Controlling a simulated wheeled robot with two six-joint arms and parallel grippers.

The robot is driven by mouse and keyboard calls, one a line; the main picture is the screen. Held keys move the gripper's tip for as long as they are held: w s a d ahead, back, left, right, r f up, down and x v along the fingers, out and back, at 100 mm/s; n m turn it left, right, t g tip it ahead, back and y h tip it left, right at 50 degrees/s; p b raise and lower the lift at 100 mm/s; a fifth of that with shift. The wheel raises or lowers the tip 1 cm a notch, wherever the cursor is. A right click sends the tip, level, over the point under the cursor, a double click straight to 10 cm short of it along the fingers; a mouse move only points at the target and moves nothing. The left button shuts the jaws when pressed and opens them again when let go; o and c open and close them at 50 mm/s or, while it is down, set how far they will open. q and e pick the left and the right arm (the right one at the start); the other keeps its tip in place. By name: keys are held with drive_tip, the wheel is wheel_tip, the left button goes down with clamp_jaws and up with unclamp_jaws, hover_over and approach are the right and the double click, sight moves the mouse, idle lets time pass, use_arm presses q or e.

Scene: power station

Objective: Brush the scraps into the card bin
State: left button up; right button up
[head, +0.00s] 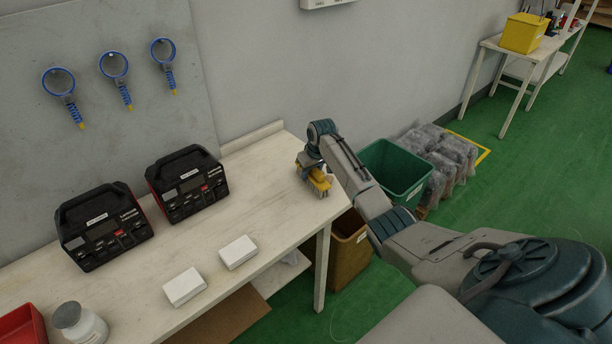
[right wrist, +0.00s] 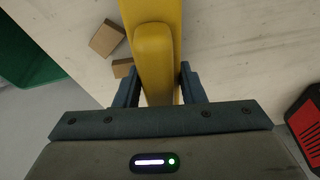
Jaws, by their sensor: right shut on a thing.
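My right gripper (head: 313,165) is over the right end of the white table, shut on a yellow brush (head: 319,183). In the right wrist view the brush (right wrist: 153,60) sits between the two fingers (right wrist: 160,88). Two small brown scraps (right wrist: 107,38) (right wrist: 122,67) lie on the table just left of the brush in that view. In the head view I cannot make out the scraps near the gripper. A brown bin (head: 352,262) with a white label stands on the floor beyond the table's right end; its label is too small to read. My left gripper is not in view.
A green bin (head: 395,172) stands behind my right arm, with several filled bags (head: 450,152) beside it. On the table (head: 262,180) are two black-and-red units (head: 187,185) (head: 104,228), two white boxes (head: 185,287) (head: 238,252) and a white jar (head: 80,324).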

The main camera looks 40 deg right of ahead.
drive_tip(key=shift+w+d+b, duration=0.15)
drive_tip(key=shift+d+b, duration=0.15)
drive_tip(key=shift+d, duration=1.25)
drive_tip(key=shift+w+d+b, duration=0.2)
drive_tip(key=shift+d+b, duration=1)
drive_tip(key=shift+d, duration=1.9)
drive_tip(key=d+b, duration=0.3)
drive_tip(key=d, duration=0.1)
drive_tip(key=d+b, duration=0.1)
drive_tip(key=b, duration=0.1)
drive_tip(key=shift+w+d+b, duration=0.25)
drive_tip(key=shift+d+b, duration=0.1)
drive_tip(key=shift+d, duration=0.05)
wheel_tip(320, 180, up, 7)
drive_tip(key=p, duration=0.7)
